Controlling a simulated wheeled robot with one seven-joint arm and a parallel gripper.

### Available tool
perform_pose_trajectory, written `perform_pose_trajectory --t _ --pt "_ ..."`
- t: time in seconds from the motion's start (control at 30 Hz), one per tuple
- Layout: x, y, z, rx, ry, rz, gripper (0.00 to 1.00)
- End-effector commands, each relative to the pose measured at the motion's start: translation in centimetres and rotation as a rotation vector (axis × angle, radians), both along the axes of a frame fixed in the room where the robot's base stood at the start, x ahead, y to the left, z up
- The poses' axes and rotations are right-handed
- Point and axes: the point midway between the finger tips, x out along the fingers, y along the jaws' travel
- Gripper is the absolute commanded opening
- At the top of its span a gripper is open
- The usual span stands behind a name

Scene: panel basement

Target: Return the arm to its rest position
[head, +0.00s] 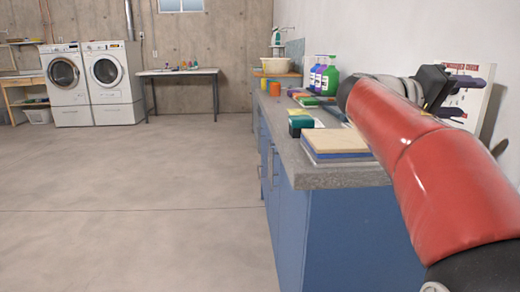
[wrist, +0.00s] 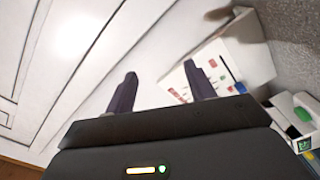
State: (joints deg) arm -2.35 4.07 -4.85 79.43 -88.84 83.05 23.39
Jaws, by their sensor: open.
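My arm (head: 420,160) is red and stretches from the lower right over the right side of the counter in the head view. My gripper (head: 470,97) is at its far end, close to the white wall and in front of a white board. In the wrist view my gripper (wrist: 160,88) shows two dark fingers spread apart with nothing between them. A white board or box with coloured marks (wrist: 235,55) lies just beyond the right finger; I cannot tell whether they touch.
A grey counter (head: 345,176) on blue cabinets holds a stack of boards (head: 335,142), bottles (head: 328,78) and small boxes. The white board (head: 468,90) leans near the wall. Washing machines (head: 90,80) and a table (head: 178,73) stand at the back. The floor at left is clear.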

Motion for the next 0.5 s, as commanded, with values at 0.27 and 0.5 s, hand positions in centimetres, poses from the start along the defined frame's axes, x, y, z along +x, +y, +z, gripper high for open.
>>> perform_pose_trajectory --t 0.27,0.5 --pt "-1.4 0.4 -3.4 0.141 0.054 0.072 0.54" --pt "-3.7 1.8 -8.7 0.338 0.116 0.176 0.54"
